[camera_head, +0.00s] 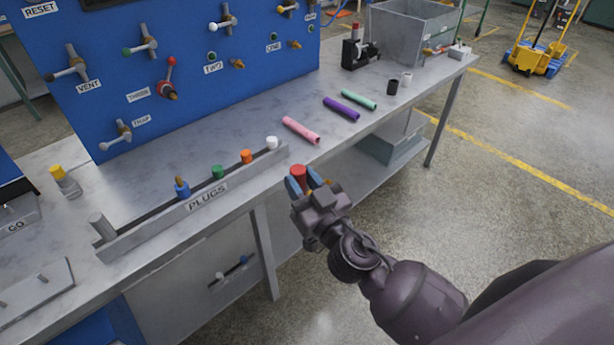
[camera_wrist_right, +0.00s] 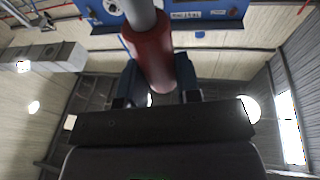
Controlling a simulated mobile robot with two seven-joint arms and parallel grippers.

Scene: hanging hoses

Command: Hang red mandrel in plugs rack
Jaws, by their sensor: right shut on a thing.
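My right gripper (camera_head: 310,184) is shut on the red mandrel (camera_head: 298,173). It holds it in the air in front of the bench's near edge, to the right of the rack. In the right wrist view the red mandrel (camera_wrist_right: 152,52) sits between the blue fingertips, with a grey part above it. The plugs rack (camera_head: 208,204) is a long grey rail with a PLUGS label along the bench edge. Blue (camera_head: 182,190), green (camera_head: 218,172), orange (camera_head: 246,157) and white (camera_head: 272,143) plugs stand along it. The left gripper is not in view.
Pink (camera_head: 300,131), purple (camera_head: 341,109) and green (camera_head: 359,99) tubes lie on the bench right of the rack. A grey cylinder (camera_head: 102,227) stands at the rack's left end. A blue valve panel (camera_head: 190,60) rises behind. A grey bin (camera_head: 412,30) stands at the back right.

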